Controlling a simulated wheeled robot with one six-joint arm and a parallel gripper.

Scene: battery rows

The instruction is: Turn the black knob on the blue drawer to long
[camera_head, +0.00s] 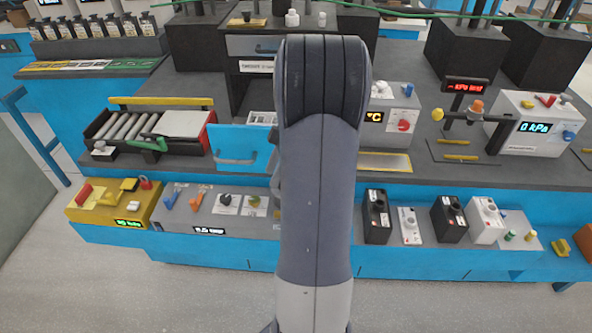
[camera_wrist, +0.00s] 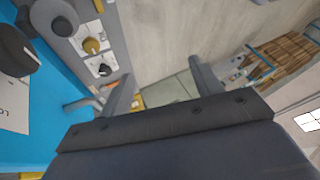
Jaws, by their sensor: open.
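The blue drawer (camera_head: 238,143) shows left of my arm in the head view, with a handle on its front. Its knob is not visible there; my arm covers the area to the right. In the wrist view a large black knob (camera_wrist: 16,52) stands at the left edge on a bright blue surface (camera_wrist: 55,118). A white label plate (camera_wrist: 10,105) beside it carries partly cut-off lettering. My gripper (camera_wrist: 162,88) is open and empty, its fingers apart, to the right of the knob and not touching it. The knob's pointer direction is unclear. My gripper is hidden in the head view.
A grey panel (camera_head: 180,213) with a black knob (camera_head: 225,199), an olive knob (camera_head: 252,201) and levers lies in front. A roller tray (camera_head: 120,127) stands left of the drawer. Black and white boxes line the front right. The floor in front is clear.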

